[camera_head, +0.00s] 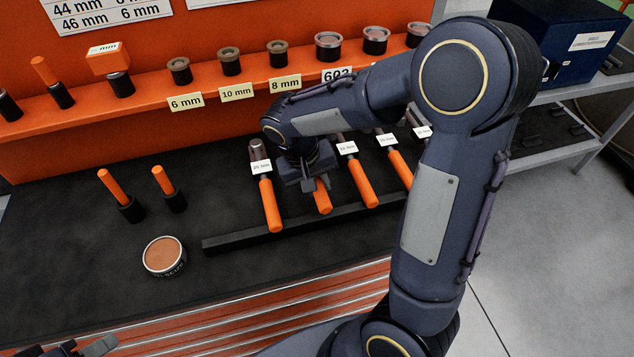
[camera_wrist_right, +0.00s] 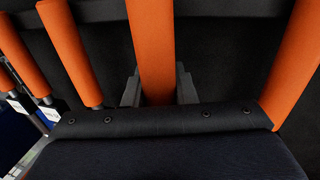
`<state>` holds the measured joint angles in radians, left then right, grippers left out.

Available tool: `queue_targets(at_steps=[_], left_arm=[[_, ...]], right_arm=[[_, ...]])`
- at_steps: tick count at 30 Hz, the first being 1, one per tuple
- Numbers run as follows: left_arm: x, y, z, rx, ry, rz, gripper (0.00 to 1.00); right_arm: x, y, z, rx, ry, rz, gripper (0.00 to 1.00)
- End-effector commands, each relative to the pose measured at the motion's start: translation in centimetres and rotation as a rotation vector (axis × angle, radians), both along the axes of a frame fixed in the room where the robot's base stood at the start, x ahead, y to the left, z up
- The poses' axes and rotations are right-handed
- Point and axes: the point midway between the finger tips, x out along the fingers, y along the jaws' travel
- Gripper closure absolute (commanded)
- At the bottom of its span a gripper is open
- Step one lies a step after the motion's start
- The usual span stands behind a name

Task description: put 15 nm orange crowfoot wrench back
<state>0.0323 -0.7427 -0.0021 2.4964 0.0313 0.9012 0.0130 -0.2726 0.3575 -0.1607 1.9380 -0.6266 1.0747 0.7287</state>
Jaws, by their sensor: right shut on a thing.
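My right gripper (camera_head: 312,186) is shut on an orange-handled wrench (camera_head: 323,204), second from the left in the row on the dark bench top. In the right wrist view its two fingers (camera_wrist_right: 158,88) stand either side of that orange handle (camera_wrist_right: 152,40). The wrench's head and label are hidden under my gripper and wrist. The handle lies in line with its neighbours, its end close to the black rail (camera_head: 228,241). My left gripper (camera_head: 88,348) shows only in part at the bottom left corner, away from the wrenches.
Labelled orange wrenches lie on both sides, one to the left (camera_head: 270,205) and others to the right (camera_head: 361,183). A round tin (camera_head: 164,256) and two orange-handled tools (camera_head: 113,186) stand left on the bench. An orange shelf (camera_head: 210,98) holds sockets behind. The bench's front left is clear.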

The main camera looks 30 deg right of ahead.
Motion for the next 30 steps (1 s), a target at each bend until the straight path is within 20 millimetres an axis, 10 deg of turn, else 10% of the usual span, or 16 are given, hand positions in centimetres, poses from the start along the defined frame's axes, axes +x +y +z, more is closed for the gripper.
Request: queue_targets(at_steps=[30], left_arm=[[0.0,0.0,-1.4,0.0,0.0,0.0,0.6]], right_arm=[[0.0,0.0,-1.5,0.0,-0.001,0.0,1.0]])
